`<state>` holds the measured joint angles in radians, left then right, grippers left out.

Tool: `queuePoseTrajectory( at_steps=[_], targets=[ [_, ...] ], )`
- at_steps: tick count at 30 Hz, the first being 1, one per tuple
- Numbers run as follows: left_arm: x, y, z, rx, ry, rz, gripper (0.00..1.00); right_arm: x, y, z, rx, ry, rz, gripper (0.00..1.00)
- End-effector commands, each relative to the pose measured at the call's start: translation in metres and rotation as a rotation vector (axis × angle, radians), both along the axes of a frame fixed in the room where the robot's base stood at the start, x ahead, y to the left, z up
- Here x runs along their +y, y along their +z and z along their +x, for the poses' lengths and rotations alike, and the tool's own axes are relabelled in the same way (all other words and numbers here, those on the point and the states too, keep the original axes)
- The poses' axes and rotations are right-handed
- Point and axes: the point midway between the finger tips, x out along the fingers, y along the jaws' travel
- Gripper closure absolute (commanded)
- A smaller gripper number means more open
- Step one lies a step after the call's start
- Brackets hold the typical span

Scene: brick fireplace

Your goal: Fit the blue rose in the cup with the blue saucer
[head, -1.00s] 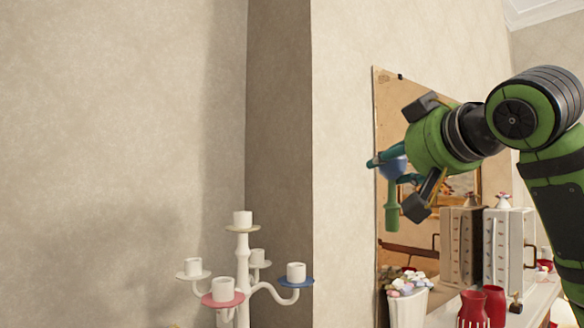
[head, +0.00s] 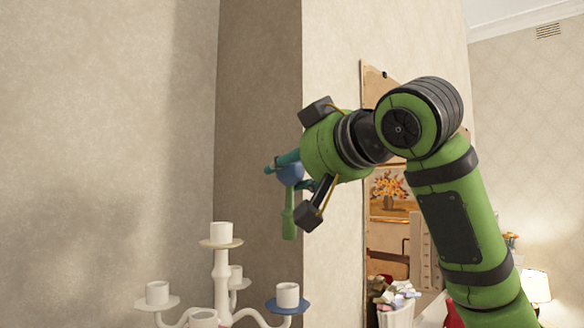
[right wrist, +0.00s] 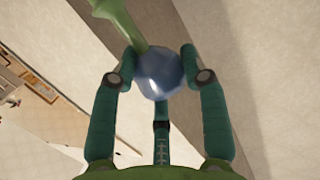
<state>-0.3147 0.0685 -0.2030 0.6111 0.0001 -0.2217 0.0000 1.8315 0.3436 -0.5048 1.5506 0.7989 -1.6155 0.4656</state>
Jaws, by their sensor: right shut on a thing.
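The blue rose (head: 291,174) is a rounded blue head on a thick green stem, held head up with the stem hanging down. My right gripper (head: 289,168) is shut on its head. In the right wrist view the blue head (right wrist: 160,76) sits between the teal fingers of the gripper (right wrist: 160,75). The cup with the blue saucer (head: 288,294) is white, on the right arm of a white candelabra (head: 221,275). The rose is above this cup, with a clear gap between stem and cup. My left gripper is not in view.
Other white cups stand on the candelabra: one at the top centre (head: 221,233), one at left (head: 157,292) and more lower down. A wall corner is behind. A white pot of flowers (head: 396,314) stands at right, below my arm.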

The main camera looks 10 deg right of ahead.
Motion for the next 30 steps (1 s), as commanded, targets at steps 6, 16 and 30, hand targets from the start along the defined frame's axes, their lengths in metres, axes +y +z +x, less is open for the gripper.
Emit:
queuePoseTrajectory(
  at_steps=[6, 16, 30],
  targets=[
    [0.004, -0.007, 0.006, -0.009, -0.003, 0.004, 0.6, 0.0, -0.006, -0.002, 0.003, -0.01, -0.004, 0.89],
    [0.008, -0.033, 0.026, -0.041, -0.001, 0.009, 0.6, -0.001, -0.037, -0.002, 0.003, -0.009, -0.004, 0.89],
    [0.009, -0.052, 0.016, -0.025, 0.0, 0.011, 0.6, -0.001, -0.058, -0.002, 0.003, -0.009, -0.004, 0.89]
  ],
)
